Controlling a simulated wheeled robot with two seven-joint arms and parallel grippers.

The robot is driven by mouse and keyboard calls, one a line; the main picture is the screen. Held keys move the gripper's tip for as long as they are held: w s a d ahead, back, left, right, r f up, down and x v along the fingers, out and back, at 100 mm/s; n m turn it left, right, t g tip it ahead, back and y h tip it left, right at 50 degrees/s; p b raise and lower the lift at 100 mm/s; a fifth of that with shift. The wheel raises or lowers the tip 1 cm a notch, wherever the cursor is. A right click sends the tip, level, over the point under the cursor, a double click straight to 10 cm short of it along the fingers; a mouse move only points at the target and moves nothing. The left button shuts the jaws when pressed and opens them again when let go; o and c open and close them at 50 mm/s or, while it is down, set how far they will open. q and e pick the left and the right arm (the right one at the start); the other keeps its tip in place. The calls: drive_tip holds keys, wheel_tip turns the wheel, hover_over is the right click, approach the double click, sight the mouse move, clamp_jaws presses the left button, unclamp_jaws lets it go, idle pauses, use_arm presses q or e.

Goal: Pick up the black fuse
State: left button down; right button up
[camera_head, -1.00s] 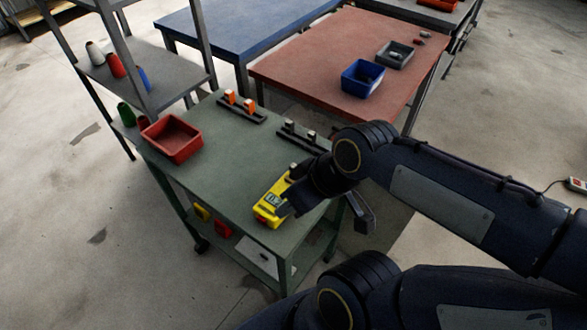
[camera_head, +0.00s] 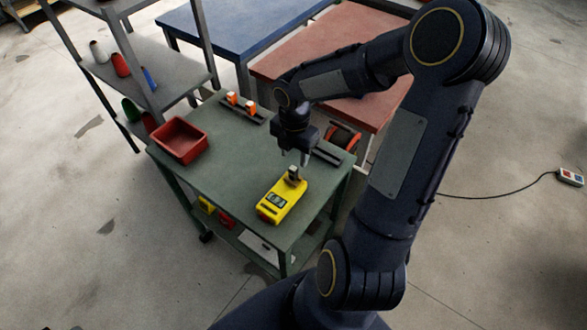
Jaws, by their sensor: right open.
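A small dark-and-grey piece (camera_head: 293,174), which may be the black fuse, stands at the far end of the yellow tester (camera_head: 282,203) on the green cart. My right gripper (camera_head: 294,157) points down, open and empty, just above and behind this piece. It looks apart from it, though the gap is hard to judge. The right-hand rail (camera_head: 328,155) at the cart's back is partly hidden by my gripper, so I cannot tell what sits in it. My left gripper is not in view.
A red bin (camera_head: 179,139) stands at the cart's left. Another rail (camera_head: 243,108) with orange pieces lies at the back. The middle of the green cart (camera_head: 225,160) is clear. A grey shelf (camera_head: 170,70) stands left, and blue (camera_head: 235,28) and red tables stand behind.

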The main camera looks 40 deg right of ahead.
sight(293, 168)
wheel_tip(293, 168, down, 7)
drive_tip(key=shift+w+a+f, duration=0.1)
drive_tip(key=shift+a, duration=0.05)
clamp_jaws()
idle(0.5)
